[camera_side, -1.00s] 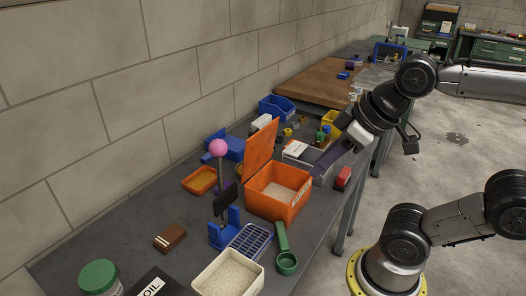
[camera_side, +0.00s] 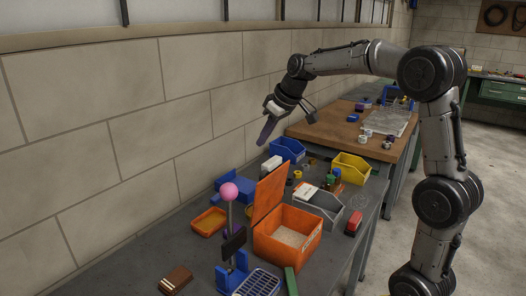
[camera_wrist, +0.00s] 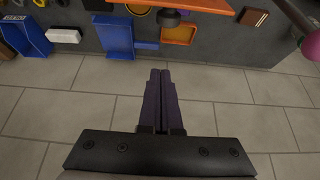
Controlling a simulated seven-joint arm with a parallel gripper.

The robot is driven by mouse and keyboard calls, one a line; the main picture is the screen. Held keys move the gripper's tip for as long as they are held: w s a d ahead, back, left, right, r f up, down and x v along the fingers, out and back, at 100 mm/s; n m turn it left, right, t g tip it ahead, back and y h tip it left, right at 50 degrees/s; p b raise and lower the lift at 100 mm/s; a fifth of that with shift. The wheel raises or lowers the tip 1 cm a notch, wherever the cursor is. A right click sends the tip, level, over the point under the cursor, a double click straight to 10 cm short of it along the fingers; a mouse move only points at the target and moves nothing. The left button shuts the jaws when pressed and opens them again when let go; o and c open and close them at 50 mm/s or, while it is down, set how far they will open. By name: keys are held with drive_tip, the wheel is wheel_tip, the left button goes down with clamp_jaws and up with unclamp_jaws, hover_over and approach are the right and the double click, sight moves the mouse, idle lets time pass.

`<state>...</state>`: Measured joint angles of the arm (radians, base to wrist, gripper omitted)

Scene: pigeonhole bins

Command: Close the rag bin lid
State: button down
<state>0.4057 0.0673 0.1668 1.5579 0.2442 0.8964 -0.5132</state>
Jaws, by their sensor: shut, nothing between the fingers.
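The orange bin (camera_side: 286,246), which I take as the rag bin, stands on the grey bench with pale contents inside. A label on its front is too small to read. Its orange lid (camera_side: 269,194) is open, standing up and leaning slightly back on the wall side. An orange edge, likely this lid (camera_wrist: 195,7), crosses the top of the wrist view. My gripper (camera_side: 262,141) is high above the bench, behind the lid and near the wall, touching nothing. Its dark purple fingers (camera_wrist: 161,75) are together and empty.
A pink ball on a post (camera_side: 228,191) stands close left of the lid. Blue (camera_side: 287,149) and yellow (camera_side: 350,168) bins and a grey bin (camera_side: 320,207) are farther back. The brick wall (camera_side: 150,130) is close.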

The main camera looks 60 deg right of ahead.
sight(266, 190)
drive_tip(key=x, duration=1)
drive_tip(key=s, duration=0.4)
drive_tip(key=shift+s, duration=0.25)
drive_tip(key=shift+s, duration=0.15)
drive_tip(key=shift+s+r, duration=0.1)
drive_tip(key=shift+s, duration=0.45)
drive_tip(key=s+f, duration=0.2)
drive_tip(key=s, duration=0.6)
drive_tip(key=shift+s, duration=0.2)
drive_tip(key=shift+f, duration=0.1)
